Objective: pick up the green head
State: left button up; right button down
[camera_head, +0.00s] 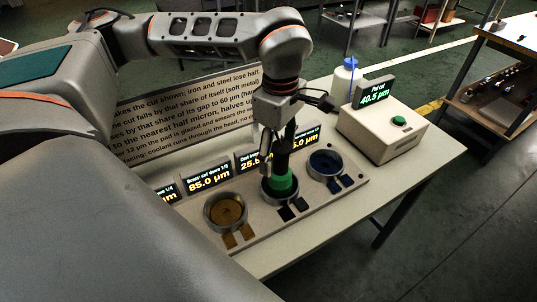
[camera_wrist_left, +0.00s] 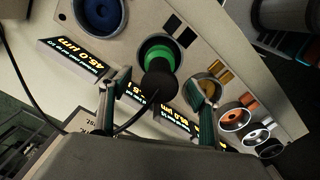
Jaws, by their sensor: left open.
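The green head (camera_head: 281,184) has a green ring-shaped body and a dark upright handle. It sits in a round metal cup in the pale fixture board (camera_head: 345,190). In the left wrist view the green head (camera_wrist_left: 158,55) shows between the fingers, its dark knob toward the camera. My left gripper (camera_head: 277,150) is open above the cup, and in the wrist view its two fingers (camera_wrist_left: 158,95) stand apart on either side of the handle. I cannot tell whether either finger touches it. My right gripper is not in view.
A cup with a brown-gold disc (camera_head: 226,211) and a cup with a blue one (camera_head: 325,163) flank the green head. Lit displays (camera_head: 207,178) stand behind the cups. A white box with a green button (camera_head: 385,132) and a bottle (camera_head: 346,82) stand at the right.

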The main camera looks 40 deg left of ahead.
aim_at(280, 175)
pick_arm(q)
jog(key=shift+w+d+f, duration=0.1)
jog(key=shift+d+f, duration=0.1)
jog(key=shift+f, duration=1.75)
jog(key=shift+w+d+f, duration=0.1)
jog(key=shift+d+f, duration=0.05)
jog(key=shift+f, duration=1.8)
jog(key=c, duration=1.5)
jog(key=shift+r, duration=0.1)
grip_shut()
jog(key=shift+r, duration=0.1)
